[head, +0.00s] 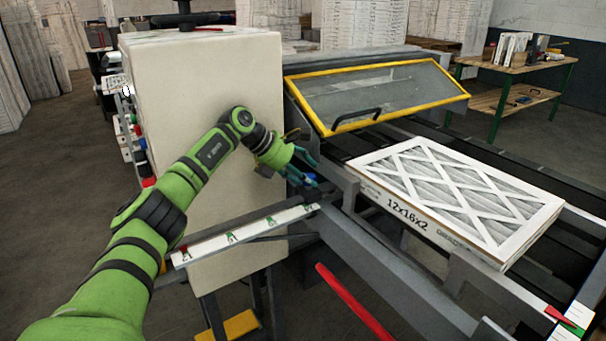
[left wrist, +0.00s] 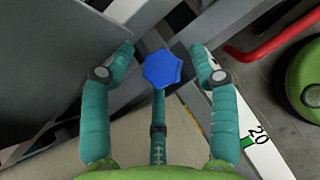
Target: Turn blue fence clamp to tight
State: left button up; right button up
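The blue fence clamp (head: 309,180) sits near the inner end of the white scale rail, beside the conveyor frame. In the left wrist view the clamp knob (left wrist: 162,69) is a blue, lobed head seen from above. My left gripper (head: 302,168) is at the clamp in the head view. In the left wrist view its teal fingers (left wrist: 165,52) are spread on both sides of the knob with gaps, and a third teal finger lies below it. The gripper is open and no finger clearly touches the knob. My right gripper is not in view.
A boxed filter (head: 455,195) marked 12x16x2 lies on the conveyor to the right. A yellow-framed clear guard (head: 385,92) stands behind it. A large beige cabinet (head: 190,80) is behind my left arm. A red bar (head: 352,302) crosses the front.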

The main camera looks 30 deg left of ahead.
pick_arm(q)
jog(key=shift+s+a+r, duration=0.1)
jog(key=shift+r, duration=0.05)
jog(key=v, duration=0.7)
jog(key=shift+c, duration=0.4)
